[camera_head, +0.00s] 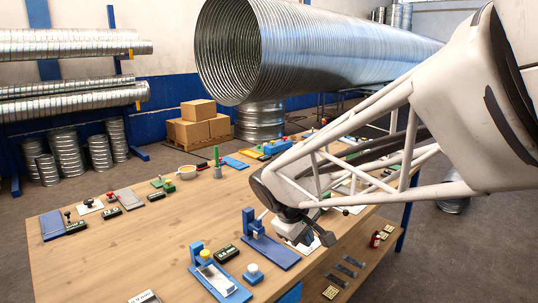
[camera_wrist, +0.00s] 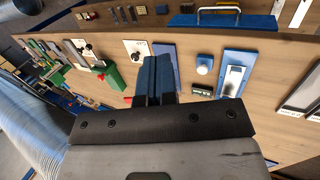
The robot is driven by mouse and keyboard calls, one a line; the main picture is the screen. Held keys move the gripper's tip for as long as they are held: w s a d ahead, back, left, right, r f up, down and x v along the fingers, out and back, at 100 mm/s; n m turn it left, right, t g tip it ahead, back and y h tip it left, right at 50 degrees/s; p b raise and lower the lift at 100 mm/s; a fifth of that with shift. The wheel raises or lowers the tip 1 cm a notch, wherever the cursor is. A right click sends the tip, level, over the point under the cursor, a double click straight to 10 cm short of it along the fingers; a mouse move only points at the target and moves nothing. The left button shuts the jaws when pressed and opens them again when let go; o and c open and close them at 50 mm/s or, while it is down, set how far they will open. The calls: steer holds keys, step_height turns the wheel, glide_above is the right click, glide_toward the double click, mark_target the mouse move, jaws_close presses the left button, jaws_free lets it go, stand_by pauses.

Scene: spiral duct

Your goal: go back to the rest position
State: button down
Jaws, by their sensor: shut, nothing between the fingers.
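My gripper (camera_head: 318,234) hangs low over the right part of the wooden table (camera_head: 120,255) in the head view, close to a blue stand fixture (camera_head: 270,250). In the wrist view my gripper (camera_wrist: 157,85) shows as dark fingers together in the middle of the picture, shut and empty. The fingers hide part of the table behind them. I cannot tell exactly how high the fingertips are above the table.
Blue fixtures, a white-topped button (camera_head: 253,273) and small dark meters (camera_head: 227,254) stand on the table. A large spiral duct (camera_head: 330,50) lies behind it. The table's left middle is mostly clear.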

steer(key=s+d+m+y, duration=0.2)
steer(key=s+d+m, duration=0.2)
steer(key=s, duration=0.6)
steer(key=s+d+m+y, duration=0.2)
steer(key=s+d+m, duration=0.2)
steer(key=s, duration=0.7)
steer(key=shift+s+d+m, duration=0.25)
steer(key=shift+d+m, duration=0.15)
steer(key=shift+d, duration=0.75)
